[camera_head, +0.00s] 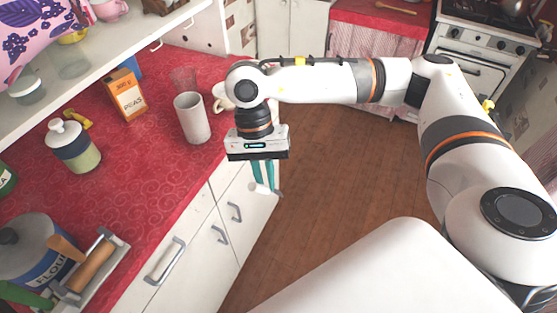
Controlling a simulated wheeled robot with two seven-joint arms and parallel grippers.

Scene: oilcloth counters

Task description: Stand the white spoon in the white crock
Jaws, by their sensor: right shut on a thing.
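The white crock (192,118) stands upright and open on the red counter, left of my right gripper. My right gripper (264,189) points down just beyond the counter's edge, in front of the white drawers. Its teal fingers are shut on a thin white thing, which I take to be the white spoon (264,175). Little of the spoon shows between the fingers, and its ends are hard to make out against the white drawers. The gripper and spoon are apart from the crock. My left gripper is out of view.
Behind the crock are a clear glass (184,78) and a cream mug (221,98). An orange peas box (125,94) and a lidded jar (76,150) stand to the left. A flour canister (38,262) and rolling pin (91,266) are nearer. The counter before the crock is clear.

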